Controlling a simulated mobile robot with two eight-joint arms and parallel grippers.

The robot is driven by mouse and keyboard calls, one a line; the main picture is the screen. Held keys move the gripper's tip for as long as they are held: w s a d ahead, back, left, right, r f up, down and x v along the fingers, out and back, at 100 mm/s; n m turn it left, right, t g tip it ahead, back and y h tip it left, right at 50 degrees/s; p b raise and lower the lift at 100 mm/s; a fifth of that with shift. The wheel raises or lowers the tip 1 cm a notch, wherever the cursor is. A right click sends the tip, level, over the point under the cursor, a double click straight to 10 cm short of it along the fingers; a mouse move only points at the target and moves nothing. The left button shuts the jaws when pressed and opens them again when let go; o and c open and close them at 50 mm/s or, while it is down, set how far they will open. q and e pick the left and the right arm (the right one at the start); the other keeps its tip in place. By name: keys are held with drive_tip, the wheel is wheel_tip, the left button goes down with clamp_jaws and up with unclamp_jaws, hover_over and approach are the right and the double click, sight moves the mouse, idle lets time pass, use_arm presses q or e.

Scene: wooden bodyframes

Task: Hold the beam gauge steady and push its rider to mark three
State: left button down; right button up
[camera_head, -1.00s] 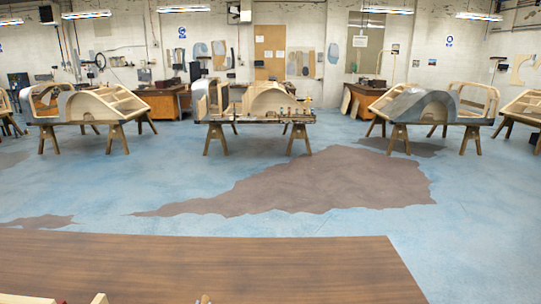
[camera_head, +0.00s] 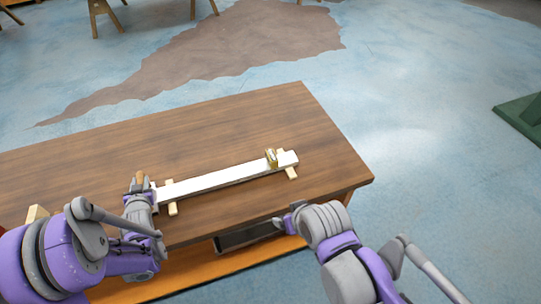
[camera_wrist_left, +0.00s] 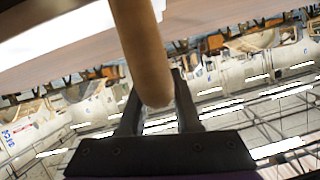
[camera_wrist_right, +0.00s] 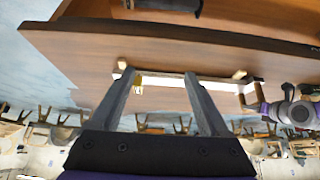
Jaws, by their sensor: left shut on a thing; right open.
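The beam gauge (camera_head: 215,181) is a long white bar lying across two pale wooden supports on the brown table. Its brass rider (camera_head: 271,158) sits near the bar's right end. Marks on the bar are too small to read. My left gripper (camera_head: 141,187) is shut on the wooden handle (camera_wrist_left: 143,45) at the bar's left end. My right gripper (camera_head: 284,218) is low at the table's front edge, apart from the bar. It is open and empty in the right wrist view (camera_wrist_right: 160,78), with the bar (camera_wrist_right: 165,82) and rider (camera_wrist_right: 137,84) seen beyond its fingers.
The wooden table (camera_head: 110,140) is clear behind the bar and to its right. A pale wooden piece (camera_head: 36,213) stands at the far left. A dark tray (camera_head: 248,236) sits on the shelf under the tabletop. A green base (camera_head: 523,116) stands on the floor at right.

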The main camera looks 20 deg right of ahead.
drive_tip(key=shift+w+r, duration=0.25)
drive_tip(key=shift+w, duration=0.05)
drive_tip(key=c, duration=0.5)
drive_tip(key=shift+g+y, duration=0.3)
drive_tip(key=shift+g, duration=0.1)
drive_tip(key=w, duration=0.1)
drive_tip(key=w+r, duration=0.1)
drive_tip(key=w, duration=0.1)
drive_tip(key=w+d+r, duration=0.1)
drive_tip(key=shift+w+d, duration=0.1)
drive_tip(key=shift+w, duration=0.25)
drive_tip(key=c, duration=0.7)
drive_tip(key=w+d+g+y, duration=0.1)
drive_tip(key=w+d, duration=0.3)
drive_tip(key=w, duration=0.7)
drive_tip(key=shift+w+d+r+y, duration=0.15)
drive_tip(key=shift+d+r+y, duration=0.05)
drive_tip(key=shift+d+y, duration=0.2)
drive_tip(key=y, duration=0.2)
approach(272, 159)
wheel_tip(272, 159, up, 4)
drive_tip(key=d, duration=0.3)
drive_tip(key=w+d+f+n+y, duration=0.1)
drive_tip(key=w+d+f, duration=0.3)
drive_tip(key=d+f, duration=0.15)
drive_tip(key=x, duration=0.9)
drive_tip(key=shift+f, duration=0.1)
drive_tip(key=shift+a, duration=1.75)
